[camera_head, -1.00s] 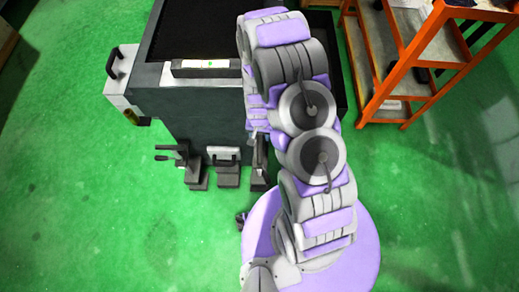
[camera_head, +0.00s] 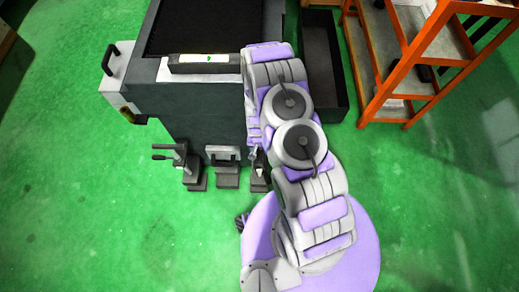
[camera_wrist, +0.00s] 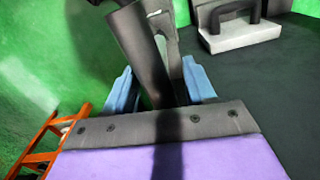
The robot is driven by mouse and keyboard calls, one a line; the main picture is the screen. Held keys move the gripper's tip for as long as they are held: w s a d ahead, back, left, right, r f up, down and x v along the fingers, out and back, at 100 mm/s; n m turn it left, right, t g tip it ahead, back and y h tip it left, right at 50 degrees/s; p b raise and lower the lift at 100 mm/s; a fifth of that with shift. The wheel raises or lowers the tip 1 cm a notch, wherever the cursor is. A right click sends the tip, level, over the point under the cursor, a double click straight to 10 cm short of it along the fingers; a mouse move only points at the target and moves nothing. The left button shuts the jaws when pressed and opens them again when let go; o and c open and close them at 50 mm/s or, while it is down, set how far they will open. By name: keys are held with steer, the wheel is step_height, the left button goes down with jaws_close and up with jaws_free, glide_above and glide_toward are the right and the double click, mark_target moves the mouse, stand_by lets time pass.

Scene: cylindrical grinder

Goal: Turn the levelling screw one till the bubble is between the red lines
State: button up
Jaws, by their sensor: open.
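The spirit level (camera_head: 205,65) lies on the grinder's top near its front edge. Three dark supports stand along the machine's base: left (camera_head: 196,178), middle (camera_head: 227,177) and right (camera_head: 258,183). I cannot tell which bears levelling screw one. My gripper (camera_wrist: 156,68) is open, its blue fingers on either side of a dark bar (camera_wrist: 138,45) in the wrist view. I cannot tell whether they touch it. In the head view my gripper is by the right support, partly hidden by my arm.
The dark grinder body (camera_head: 200,110) fills the space behind the supports. A light block with a dark handle (camera_wrist: 240,32) is at the wrist view's upper right. An orange shelf (camera_head: 395,70) stands right of a dark open bin (camera_head: 325,70). Green floor is clear at left.

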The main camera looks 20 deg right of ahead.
steer(key=shift+f, duration=0.25)
steer(key=shift+c, duration=0.4)
jaws_close()
